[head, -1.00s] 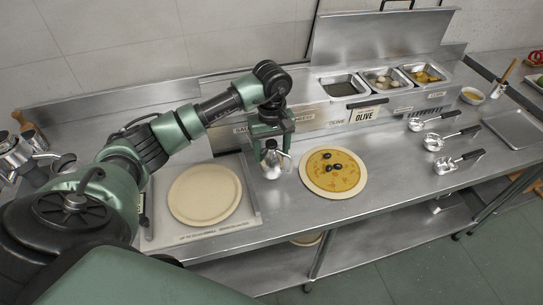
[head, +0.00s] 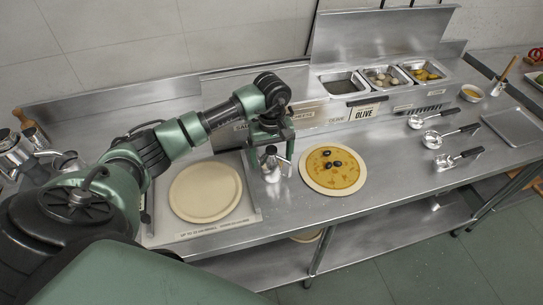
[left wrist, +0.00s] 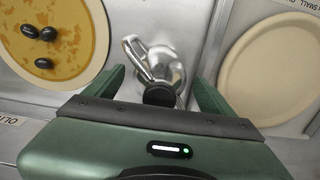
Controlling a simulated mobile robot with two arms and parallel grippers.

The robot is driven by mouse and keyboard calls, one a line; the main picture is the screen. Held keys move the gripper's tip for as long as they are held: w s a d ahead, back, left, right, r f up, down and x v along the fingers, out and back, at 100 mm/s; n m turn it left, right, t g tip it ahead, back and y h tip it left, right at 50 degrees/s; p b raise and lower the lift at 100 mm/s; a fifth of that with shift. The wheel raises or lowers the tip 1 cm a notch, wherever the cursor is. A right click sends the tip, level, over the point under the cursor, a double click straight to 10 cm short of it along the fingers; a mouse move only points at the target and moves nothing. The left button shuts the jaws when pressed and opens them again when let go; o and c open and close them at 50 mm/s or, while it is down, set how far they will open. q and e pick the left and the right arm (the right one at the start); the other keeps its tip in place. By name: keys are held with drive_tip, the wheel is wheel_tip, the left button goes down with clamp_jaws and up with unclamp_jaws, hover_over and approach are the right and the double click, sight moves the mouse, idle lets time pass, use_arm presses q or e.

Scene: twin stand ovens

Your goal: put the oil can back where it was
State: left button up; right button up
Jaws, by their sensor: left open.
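The oil can (head: 272,171) is a small shiny metal can with a spout and a dark top. It stands on the steel counter between the bare pizza base and the topped pizza. In the left wrist view the can (left wrist: 170,72) shows between the fingers, with its looped handle towards the topped pizza. My left gripper (head: 271,156) is open around the upper part of the can. In the left wrist view the gripper (left wrist: 160,90) has a gap on each side of the can. My right gripper is not in view.
A bare pizza base (head: 205,192) lies on a pale board (head: 249,213) to the left. A pizza with olives (head: 333,170) lies close on the right. Food pans (head: 343,84) stand behind. Several ladles (head: 443,137) lie further right, by a metal tray (head: 512,130).

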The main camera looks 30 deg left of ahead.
use_arm(q)
drive_tip(key=shift+r, duration=0.3)
wheel_tip(320, 180, up, 11)
drive_tip(key=b, duration=0.4)
drive_tip(key=shift+r, duration=0.4)
idle(0.6)
